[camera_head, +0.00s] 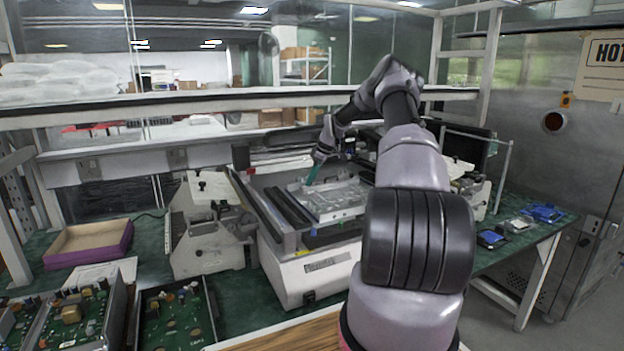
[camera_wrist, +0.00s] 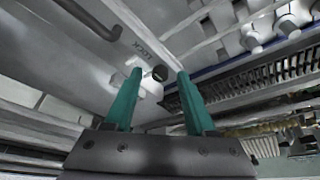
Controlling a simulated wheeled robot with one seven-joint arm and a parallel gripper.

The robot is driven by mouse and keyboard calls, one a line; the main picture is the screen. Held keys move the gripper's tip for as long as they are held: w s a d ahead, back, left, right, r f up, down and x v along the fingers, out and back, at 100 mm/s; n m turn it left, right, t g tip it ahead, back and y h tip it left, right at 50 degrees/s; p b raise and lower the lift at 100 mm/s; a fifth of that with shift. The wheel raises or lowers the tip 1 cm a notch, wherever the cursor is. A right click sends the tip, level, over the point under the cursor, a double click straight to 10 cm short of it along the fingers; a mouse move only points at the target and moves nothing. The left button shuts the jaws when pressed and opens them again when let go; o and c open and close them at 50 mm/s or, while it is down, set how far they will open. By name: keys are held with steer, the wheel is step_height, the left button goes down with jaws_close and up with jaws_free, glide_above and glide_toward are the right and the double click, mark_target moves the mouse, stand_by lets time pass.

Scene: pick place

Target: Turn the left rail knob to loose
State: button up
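A small dark round knob (camera_wrist: 160,73) sits on a pale grey metal surface in the wrist view, with the printed word LOCK (camera_wrist: 144,49) beside it. My gripper (camera_wrist: 158,76) is open. Its two teal fingers stand on either side of the knob in the picture, with visible gaps; I cannot tell how far above it they are. In the head view my gripper (camera_head: 312,174) points down over the left part of the white machine (camera_head: 318,272), near its left rail (camera_head: 262,208). The knob cannot be made out there.
A silver frame or plate (camera_head: 338,202) lies on the machine, right of my gripper. A dark bar handle (camera_wrist: 92,18) is near the knob. Another pale device (camera_head: 205,250) stands left on the green bench.

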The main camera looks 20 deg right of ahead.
steer(key=shift+r, duration=0.1)
steer(key=v, duration=1)
steer(key=shift+d+r, duration=0.2)
steer(key=shift+r, duration=0.05)
steer(key=shift+s, duration=0.1)
